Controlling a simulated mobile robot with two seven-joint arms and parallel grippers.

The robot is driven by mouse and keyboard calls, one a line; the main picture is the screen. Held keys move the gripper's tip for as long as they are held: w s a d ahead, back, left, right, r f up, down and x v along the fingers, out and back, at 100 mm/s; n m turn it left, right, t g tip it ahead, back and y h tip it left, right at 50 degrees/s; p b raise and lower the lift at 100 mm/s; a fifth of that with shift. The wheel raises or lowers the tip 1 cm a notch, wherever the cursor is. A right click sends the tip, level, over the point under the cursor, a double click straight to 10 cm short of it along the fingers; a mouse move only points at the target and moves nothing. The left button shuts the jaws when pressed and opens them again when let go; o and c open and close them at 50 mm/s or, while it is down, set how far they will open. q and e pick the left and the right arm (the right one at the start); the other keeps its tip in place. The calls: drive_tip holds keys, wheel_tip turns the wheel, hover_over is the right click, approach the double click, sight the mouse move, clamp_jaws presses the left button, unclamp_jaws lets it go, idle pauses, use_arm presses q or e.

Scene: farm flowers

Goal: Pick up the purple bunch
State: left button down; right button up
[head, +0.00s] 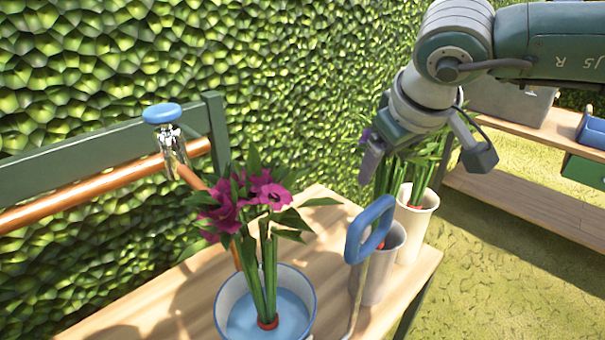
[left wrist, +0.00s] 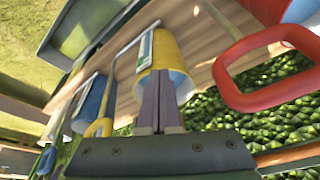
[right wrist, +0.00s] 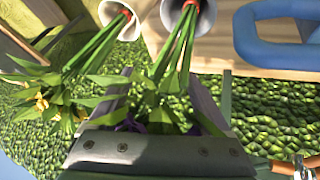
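A bunch with purple petals (head: 366,136), partly hidden by my right gripper, stands in the nearer white pot (head: 378,272). In the right wrist view its green stems (right wrist: 173,62) run between the fingers, with a red band at the pot. Purple bits show close to the gripper's palm. My right gripper (head: 425,160) is open around the bunch's upper part; both fingers also show in the right wrist view (right wrist: 167,95). I cannot tell whether they touch it. My left gripper (left wrist: 158,100) is shut and empty, away from the flowers and out of the head view.
A magenta bunch (head: 245,200) stands in a water-filled bucket (head: 224,305). Another bunch stands in the farther white pot (head: 422,198). A blue-handled tool (head: 370,228) rises beside the nearer pot. A tap (head: 165,125) and copper pipe are at left.

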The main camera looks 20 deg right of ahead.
clamp_jaws()
idle(0.4)
drive_tip(key=shift+r, duration=0.1)
drive_tip(key=shift+r, duration=0.2)
wheel_tip(320, 180, up, 20)
drive_tip(key=p, duration=0.1)
drive_tip(key=shift+f+p, duration=0.25)
drive_tip(key=shift+p, duration=0.1)
